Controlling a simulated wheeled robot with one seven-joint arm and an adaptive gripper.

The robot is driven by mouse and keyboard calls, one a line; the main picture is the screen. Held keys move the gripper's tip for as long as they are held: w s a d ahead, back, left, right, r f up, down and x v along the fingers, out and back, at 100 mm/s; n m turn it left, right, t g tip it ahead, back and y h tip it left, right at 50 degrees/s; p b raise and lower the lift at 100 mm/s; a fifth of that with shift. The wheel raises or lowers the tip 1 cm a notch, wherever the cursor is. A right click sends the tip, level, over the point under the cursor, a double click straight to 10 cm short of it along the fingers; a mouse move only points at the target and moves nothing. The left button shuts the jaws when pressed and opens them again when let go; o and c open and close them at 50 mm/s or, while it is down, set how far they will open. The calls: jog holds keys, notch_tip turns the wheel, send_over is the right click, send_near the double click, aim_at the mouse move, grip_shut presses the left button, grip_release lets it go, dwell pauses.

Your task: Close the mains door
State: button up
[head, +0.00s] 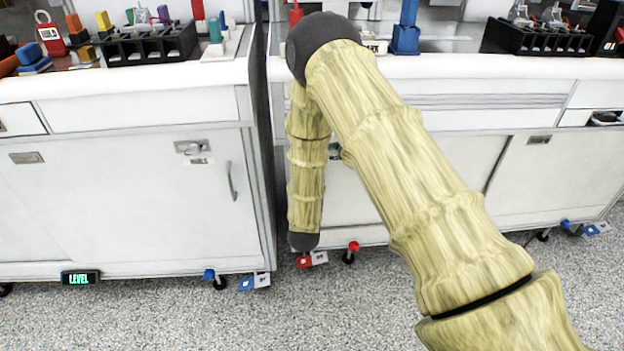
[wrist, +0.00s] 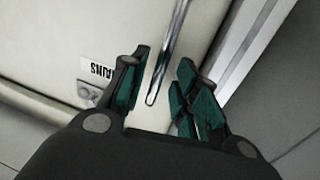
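The mains door (wrist: 75,40) fills the upper left of the wrist view as a pale panel. Its label (wrist: 97,70), upside down and partly covered, ends in "AINS", next to a small metal lock plate (wrist: 88,93). The door's metal bar handle (wrist: 168,55) comes down from the top edge. My gripper (wrist: 163,58) is open, with green-padded fingers on either side of the handle's lower end in the picture. I cannot tell whether they touch it. In the head view the door seems to be the panel (head: 345,195) behind my arm; its handle and my gripper are hidden there.
A left cabinet (head: 130,200) with its own handle (head: 231,181) stands beside a narrow gap. Bench tops hold racks (head: 148,45) and a blue item (head: 405,38). The speckled floor (head: 330,310) in front is clear.

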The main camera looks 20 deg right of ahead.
jog(key=v, duration=1.2)
jog(key=s+d+f+n+g+y, duration=0.25)
jog(key=s+f+g+y, duration=0.4)
jog(key=s+f, duration=1.15)
jog(key=s+f+n+g+y, duration=0.1)
jog(key=s+f+g, duration=0.3)
jog(key=s, duration=0.7)
jog(key=s+f+n+g, duration=0.1)
jog(key=s+f+g, duration=0.1)
jog(key=s+g, duration=0.65)
notch_tip(320, 180, up, 27)
jog(key=s+t+p, duration=0.2)
jog(key=p, duration=2.4)
jog(key=shift+s+a+f+t, duration=0.15)
jog(key=shift+s+a+t, duration=0.15)
jog(key=shift+s+a, duration=0.15)
